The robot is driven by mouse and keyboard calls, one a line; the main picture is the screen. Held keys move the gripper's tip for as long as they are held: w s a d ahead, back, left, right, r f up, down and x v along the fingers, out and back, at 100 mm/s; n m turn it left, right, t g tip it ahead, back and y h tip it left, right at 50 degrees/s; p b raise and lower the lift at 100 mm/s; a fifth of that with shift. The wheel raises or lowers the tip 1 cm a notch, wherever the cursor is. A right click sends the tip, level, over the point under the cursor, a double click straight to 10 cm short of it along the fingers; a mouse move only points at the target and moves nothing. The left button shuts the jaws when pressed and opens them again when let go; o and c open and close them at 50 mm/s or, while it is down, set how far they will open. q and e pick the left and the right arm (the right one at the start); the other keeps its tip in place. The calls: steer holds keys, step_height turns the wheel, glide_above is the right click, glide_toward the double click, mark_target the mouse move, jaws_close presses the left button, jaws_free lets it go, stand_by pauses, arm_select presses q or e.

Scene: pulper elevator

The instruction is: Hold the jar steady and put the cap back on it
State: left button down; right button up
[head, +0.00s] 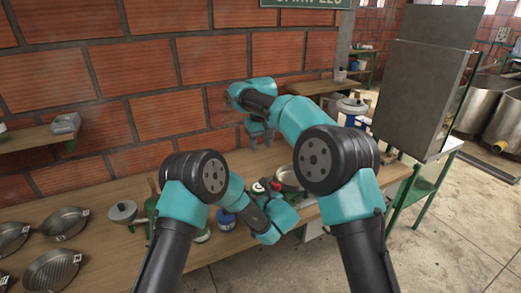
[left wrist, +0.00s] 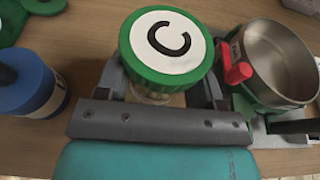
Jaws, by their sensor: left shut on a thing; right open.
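The jar (left wrist: 150,94) stands between the fingers of my left gripper (left wrist: 163,88), which is shut on it. Only a little of its pale glass shows in the left wrist view. The green cap (left wrist: 132,60), with a white top marked C, sits over the jar's mouth. I cannot tell if it is fully seated. In the head view the cap's pale top (head: 258,187) shows small, partly hidden by my left arm. My right gripper (head: 258,133) is open and empty, pointing down above and behind the jar, apart from it.
A metal pot (left wrist: 285,60) and a red-handled part (left wrist: 236,64) stand close right of the jar. A blue container (left wrist: 35,90) stands left. Several pans (head: 65,223) lie on the left of the table. The brick wall (head: 160,115) is behind.

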arm_select(q)
steer(key=shift+c, duration=0.8)
jaws_free()
steer(key=shift+s+d, duration=0.1)
steer(key=v, duration=1.7)
steer(key=shift+r, duration=0.15)
